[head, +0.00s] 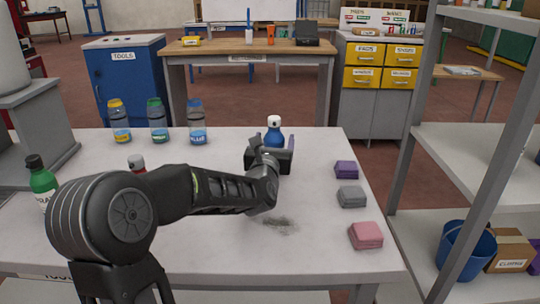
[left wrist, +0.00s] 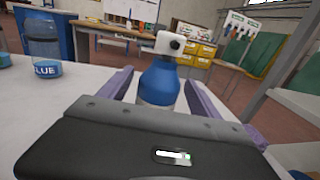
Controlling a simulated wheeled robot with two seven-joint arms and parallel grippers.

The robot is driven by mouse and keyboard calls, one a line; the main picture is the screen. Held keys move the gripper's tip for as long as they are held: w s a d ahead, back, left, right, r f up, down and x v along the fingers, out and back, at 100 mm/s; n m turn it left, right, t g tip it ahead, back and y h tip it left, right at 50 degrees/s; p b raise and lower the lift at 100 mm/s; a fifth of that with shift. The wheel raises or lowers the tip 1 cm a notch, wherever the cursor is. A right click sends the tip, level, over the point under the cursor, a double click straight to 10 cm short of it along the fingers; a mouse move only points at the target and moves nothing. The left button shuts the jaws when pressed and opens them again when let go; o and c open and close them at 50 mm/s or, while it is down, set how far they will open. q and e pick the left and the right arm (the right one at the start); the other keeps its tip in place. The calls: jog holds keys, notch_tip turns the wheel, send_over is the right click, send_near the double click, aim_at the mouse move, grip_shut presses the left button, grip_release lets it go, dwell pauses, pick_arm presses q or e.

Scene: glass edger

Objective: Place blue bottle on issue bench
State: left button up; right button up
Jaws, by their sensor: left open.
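The blue bottle (head: 274,137) with a white cap stands upright near the far edge of the white table (head: 225,242). My left gripper (head: 274,147) is open, with one purple finger on each side of the bottle. In the left wrist view the bottle (left wrist: 158,84) is between the spread fingers, its base hidden by the gripper body. I cannot tell whether either finger touches it. A wooden bench (head: 248,58) stands beyond the table; its front label is too small to read, so I cannot confirm it is the issue bench. My right gripper is not in view.
Jars with yellow (head: 119,123), green (head: 157,123) and blue (head: 197,124) lids stand at the table's far left. A green bottle (head: 42,182) is at left. Purple (head: 346,170), grey (head: 351,197) and pink (head: 366,235) pads lie right. A shelf rack (head: 410,135) borders the right.

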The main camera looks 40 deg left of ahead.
pick_arm(q)
jog(key=v, duration=0.8)
jog(key=shift+s+d+b, duration=0.25)
jog(key=shift+s+b, duration=0.05)
jog(key=shift+b, duration=0.1)
